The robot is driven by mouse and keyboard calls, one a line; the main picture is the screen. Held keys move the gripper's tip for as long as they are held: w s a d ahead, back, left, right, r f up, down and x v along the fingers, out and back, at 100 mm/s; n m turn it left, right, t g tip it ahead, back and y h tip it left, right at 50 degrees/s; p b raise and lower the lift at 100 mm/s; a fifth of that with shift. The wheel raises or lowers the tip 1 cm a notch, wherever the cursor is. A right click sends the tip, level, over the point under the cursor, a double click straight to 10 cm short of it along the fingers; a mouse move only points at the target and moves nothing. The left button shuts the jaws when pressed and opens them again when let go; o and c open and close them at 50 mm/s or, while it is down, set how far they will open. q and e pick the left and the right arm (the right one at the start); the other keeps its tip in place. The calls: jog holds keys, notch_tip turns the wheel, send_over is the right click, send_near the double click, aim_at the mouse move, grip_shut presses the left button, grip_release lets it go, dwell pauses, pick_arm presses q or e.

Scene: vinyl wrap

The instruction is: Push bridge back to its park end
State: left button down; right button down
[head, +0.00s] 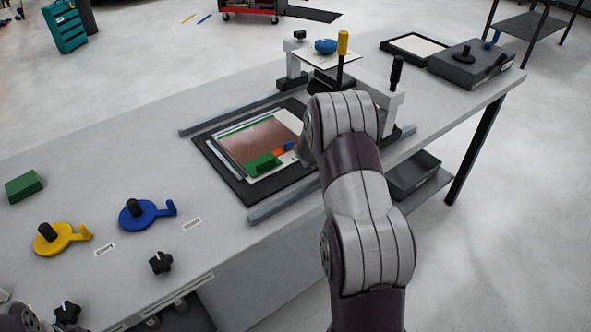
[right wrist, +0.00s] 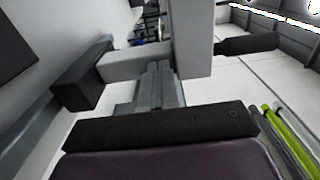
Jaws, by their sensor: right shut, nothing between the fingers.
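The bridge (head: 377,88) is a pale gantry across two grey rails, at their far end in the head view. It carries a plate with a blue knob, a yellow-topped handle (head: 342,45) and a black handle (head: 396,75). In the right wrist view, its pale upright (right wrist: 192,38) rises just beyond my right gripper (right wrist: 157,88). The gripper's grey fingers are shut and empty, pointing toward the upright; I cannot tell whether they touch it. In the head view my right arm hides the gripper and part of the bridge. My left gripper is not in view.
A dark mat (head: 247,189) with a framed print lies between the near rail (head: 290,199) and far rail (head: 222,119). Yellow (head: 58,238) and blue (head: 140,214) cranks stand at left. A grey box (head: 470,67) is beyond the bridge.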

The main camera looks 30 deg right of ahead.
aim_at(394, 109)
jog(key=d, duration=0.2)
jog(key=d+b, duration=0.1)
jog(key=d, duration=0.3)
jog(key=shift+w+d+b, duration=0.25)
jog(key=shift+d+b, duration=0.15)
jog(key=shift+r, duration=0.25)
jog(key=shift+d+r, duration=0.1)
jog(key=shift+r, duration=0.05)
